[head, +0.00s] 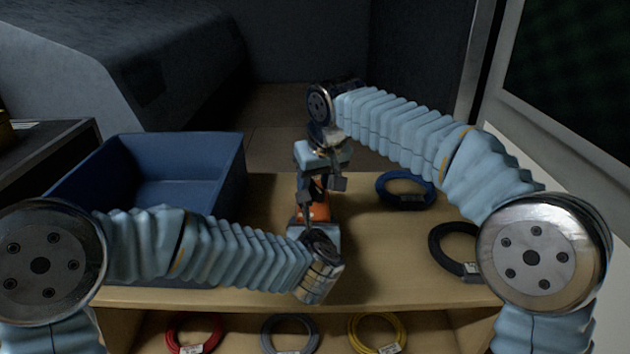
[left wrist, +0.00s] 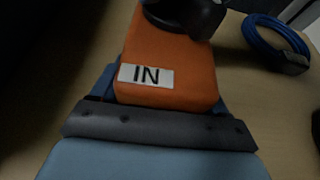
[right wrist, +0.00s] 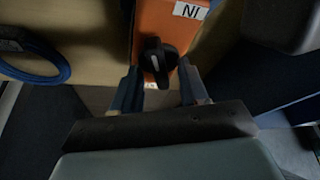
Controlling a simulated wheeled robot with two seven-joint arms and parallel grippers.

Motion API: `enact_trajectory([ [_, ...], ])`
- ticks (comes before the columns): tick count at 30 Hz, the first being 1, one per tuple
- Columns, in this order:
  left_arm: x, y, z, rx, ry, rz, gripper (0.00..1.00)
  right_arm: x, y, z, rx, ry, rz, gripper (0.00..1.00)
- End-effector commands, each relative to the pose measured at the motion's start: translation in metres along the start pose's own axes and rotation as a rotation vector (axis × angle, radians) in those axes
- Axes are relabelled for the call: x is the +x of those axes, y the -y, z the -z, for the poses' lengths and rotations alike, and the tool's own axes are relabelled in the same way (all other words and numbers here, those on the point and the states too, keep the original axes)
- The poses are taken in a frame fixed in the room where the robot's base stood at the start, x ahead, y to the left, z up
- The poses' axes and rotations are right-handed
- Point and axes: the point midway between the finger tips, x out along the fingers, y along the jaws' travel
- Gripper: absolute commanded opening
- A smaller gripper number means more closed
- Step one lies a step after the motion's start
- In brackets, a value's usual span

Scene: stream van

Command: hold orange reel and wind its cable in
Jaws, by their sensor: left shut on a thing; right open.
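The orange reel (head: 319,212) stands on the wooden table, mostly hidden behind my grippers in the head view. In the left wrist view the reel (left wrist: 172,60) shows a white label reading IN and a black crank knob (left wrist: 185,15) on top. My left gripper (head: 312,232) is shut on the near end of the reel. My right gripper (head: 322,184) is open above the far end of the reel. In the right wrist view its fingers (right wrist: 160,90) stand on either side of the black knob (right wrist: 158,58), apart from it. I cannot see the reel's cable.
A blue bin (head: 185,150) stands at the left of the table. A blue cable coil (head: 405,188) and a black coil (head: 455,247) lie to the right. Red (head: 195,333), grey (head: 290,335) and yellow (head: 377,333) coils lie on the shelf below.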

Motion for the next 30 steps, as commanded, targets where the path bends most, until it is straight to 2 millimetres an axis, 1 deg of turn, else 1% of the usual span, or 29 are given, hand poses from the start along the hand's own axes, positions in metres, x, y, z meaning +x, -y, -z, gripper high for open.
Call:
enact_trajectory([
  [1, 0.0003, 0.0005, 0.0028, 0.002, -0.006, 0.002, 0.38, 0.0019, -0.0002, -0.0002, 0.0, 0.0, 0.0, 0.44],
  [8, 0.0003, 0.0006, 0.0029, 0.002, -0.006, 0.002, 0.38, 0.0022, -0.0002, 0.0, 0.0, -0.001, 0.0, 0.44],
  [15, 0.0003, 0.0006, 0.0029, 0.002, -0.006, 0.002, 0.38, 0.0019, -0.0002, 0.0, 0.0, -0.001, 0.0, 0.07],
  [16, 0.0003, 0.0006, 0.0029, 0.002, -0.006, 0.002, 0.38, 0.0019, -0.0002, 0.0, 0.0, -0.001, 0.0, 0.02],
  [17, 0.0003, 0.0006, 0.0029, 0.002, -0.006, 0.002, 0.38, 0.0019, -0.0002, 0.0, 0.0, -0.001, 0.0, 0.0],
  [23, 0.0003, 0.0005, 0.0029, 0.002, -0.006, 0.002, 0.38, 0.0018, 0.0012, 0.0001, 0.029, 0.0, -0.014, 0.0],
  [30, 0.0003, 0.0005, 0.003, 0.002, -0.006, 0.002, 0.38, 0.002, 0.0053, 0.0007, 0.279, 0.0, -0.118, 0.0],
])
